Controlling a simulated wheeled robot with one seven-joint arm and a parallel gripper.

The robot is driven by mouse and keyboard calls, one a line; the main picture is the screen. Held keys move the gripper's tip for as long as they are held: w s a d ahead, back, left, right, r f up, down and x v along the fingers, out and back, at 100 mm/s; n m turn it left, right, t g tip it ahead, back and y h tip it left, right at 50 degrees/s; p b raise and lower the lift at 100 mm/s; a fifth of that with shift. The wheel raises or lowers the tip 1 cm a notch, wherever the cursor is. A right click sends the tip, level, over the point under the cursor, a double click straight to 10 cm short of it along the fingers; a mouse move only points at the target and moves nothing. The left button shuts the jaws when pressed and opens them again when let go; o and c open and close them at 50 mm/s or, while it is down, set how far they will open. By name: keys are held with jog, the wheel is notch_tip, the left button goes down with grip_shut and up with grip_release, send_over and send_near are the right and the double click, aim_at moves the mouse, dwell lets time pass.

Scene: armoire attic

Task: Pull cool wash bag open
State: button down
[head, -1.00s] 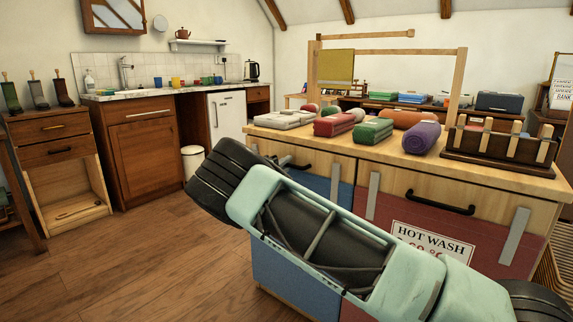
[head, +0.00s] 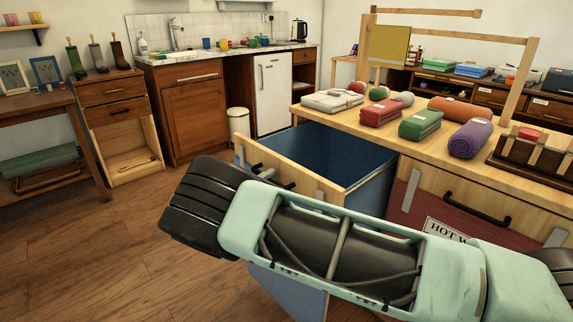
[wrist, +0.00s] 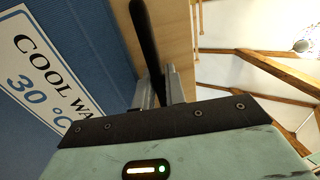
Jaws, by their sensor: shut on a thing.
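The cool wash bag (head: 335,158) is blue with a pale wooden front panel (head: 325,188), and stands pulled out of the bench with its dark blue inside showing from above. Its label (wrist: 42,62), reading "COOL WA…" and "30 °C", shows in the wrist view. The black handle (wrist: 144,35) of the bag runs between the fingers of my gripper (wrist: 161,82), which is shut on it. In the head view my arm hides the gripper and much of the bag's front; a piece of the black handle (head: 272,174) shows above the arm.
The red hot wash bag (head: 408,200) with a black handle (head: 478,208) is closed to the right. Rolled and folded cloths, such as a purple roll (head: 470,139), lie on the bench top. Open wooden floor (head: 110,240) lies to the left.

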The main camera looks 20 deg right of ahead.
jog(key=shift+r+v, duration=0.15)
jog(key=shift+v, duration=0.6)
jog(key=shift+r+v, duration=0.15)
jog(key=shift+v, duration=0.6)
jog(key=shift+f, duration=0.1)
jog(key=c, duration=1.8)
grip_release()
jog(key=shift+a, duration=0.1)
jog(key=v, duration=1.7)
jog(key=shift+a+b, duration=0.2)
jog(key=shift+b, duration=0.2)
